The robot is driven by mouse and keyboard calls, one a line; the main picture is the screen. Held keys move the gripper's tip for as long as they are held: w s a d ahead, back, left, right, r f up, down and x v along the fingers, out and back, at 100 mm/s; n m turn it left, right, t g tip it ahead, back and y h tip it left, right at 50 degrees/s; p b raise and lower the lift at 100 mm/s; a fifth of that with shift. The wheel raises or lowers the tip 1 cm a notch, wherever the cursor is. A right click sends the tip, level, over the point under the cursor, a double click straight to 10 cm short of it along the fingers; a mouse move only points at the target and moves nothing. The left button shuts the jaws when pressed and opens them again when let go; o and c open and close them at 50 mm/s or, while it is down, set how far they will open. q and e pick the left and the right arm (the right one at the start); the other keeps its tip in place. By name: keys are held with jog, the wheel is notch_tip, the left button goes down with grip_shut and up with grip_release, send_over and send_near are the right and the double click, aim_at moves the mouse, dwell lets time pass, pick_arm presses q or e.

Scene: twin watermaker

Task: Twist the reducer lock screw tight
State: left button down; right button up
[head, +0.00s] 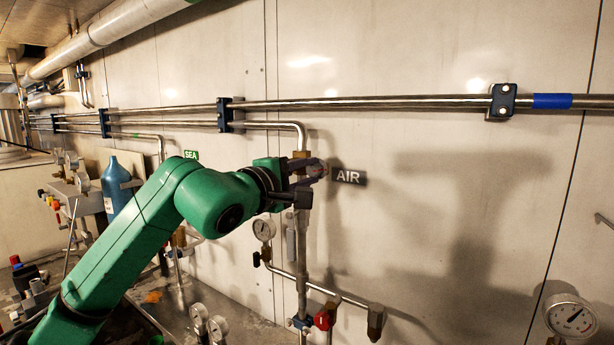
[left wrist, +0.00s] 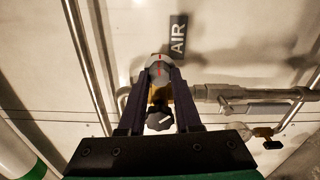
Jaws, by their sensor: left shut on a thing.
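My left gripper (head: 314,170) reaches in from the left to the upright pipe beside the AIR label. In the left wrist view its two dark fingers (left wrist: 159,77) close in on a grey round knob (left wrist: 158,65) with a red mark, and the gripper is shut on it. A brass fitting (left wrist: 157,92) shows between the fingers. A black knob (left wrist: 159,119) sits between the fingers, nearer the palm; I cannot tell whether it touches them. No part is labelled as the lock screw. In the head view the fingers partly hide the knob. My right gripper is out of view.
The AIR label (head: 348,176) is on the wall just right of the gripper. A pressure gauge (head: 264,229) and a red valve handle (head: 322,320) are on the piping below. A blue bottle (head: 117,186) stands at left. Steel pipes (head: 390,102) run along the wall above.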

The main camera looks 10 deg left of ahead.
pick_arm(q)
jog(key=shift+m, duration=0.5)
jog(key=shift+f, duration=0.1)
jog(key=c, duration=0.6)
grip_release()
